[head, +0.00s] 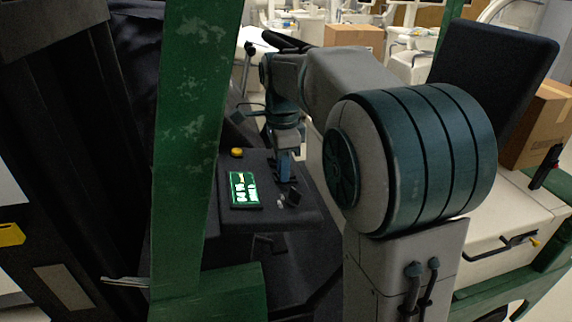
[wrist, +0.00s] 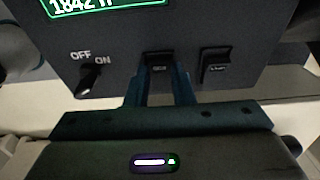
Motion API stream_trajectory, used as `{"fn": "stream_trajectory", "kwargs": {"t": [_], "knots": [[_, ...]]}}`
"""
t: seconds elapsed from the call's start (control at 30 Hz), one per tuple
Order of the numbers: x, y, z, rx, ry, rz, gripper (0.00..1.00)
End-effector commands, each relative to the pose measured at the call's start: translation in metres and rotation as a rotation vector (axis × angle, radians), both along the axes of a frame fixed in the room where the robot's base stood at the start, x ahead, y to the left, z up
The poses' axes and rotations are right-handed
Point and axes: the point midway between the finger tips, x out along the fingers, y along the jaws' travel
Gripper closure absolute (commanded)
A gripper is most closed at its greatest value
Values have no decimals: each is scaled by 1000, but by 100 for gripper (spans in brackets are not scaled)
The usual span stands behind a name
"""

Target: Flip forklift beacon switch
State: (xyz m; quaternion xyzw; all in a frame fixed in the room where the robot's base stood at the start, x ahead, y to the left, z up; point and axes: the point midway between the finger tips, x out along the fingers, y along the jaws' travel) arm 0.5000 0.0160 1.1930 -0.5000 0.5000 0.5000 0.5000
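In the wrist view a dark panel carries a rotary knob (wrist: 90,76) marked OFF and ON and two black rocker switches: one in the middle (wrist: 159,65) and one at the right (wrist: 216,68). The rockers' small labels are too small to read, so I cannot tell which is the beacon switch. My gripper (wrist: 160,82) has its two fingers apart with an empty gap between them. The fingertips are at the lower edge of the middle rocker, one near each side; contact cannot be told. In the head view my gripper (head: 284,178) points down at the dark console (head: 300,215).
A lit green display (head: 243,188) sits on the console's left, with a yellow round button (head: 237,153) behind it. A green post (head: 185,140) stands in front at left. A dark seat back (head: 497,75) and cardboard box (head: 540,125) are at right.

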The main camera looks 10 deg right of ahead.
Motion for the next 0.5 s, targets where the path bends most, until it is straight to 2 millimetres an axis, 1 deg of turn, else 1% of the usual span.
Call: {"fn": "stream_trajectory", "kwargs": {"t": [0.13,0.23,0.5], "knots": [[0,-1,0,7,1,-1,100],[0,-3,1,46,3,-3,100],[0,-10,2,257,5,-6,100]]}}
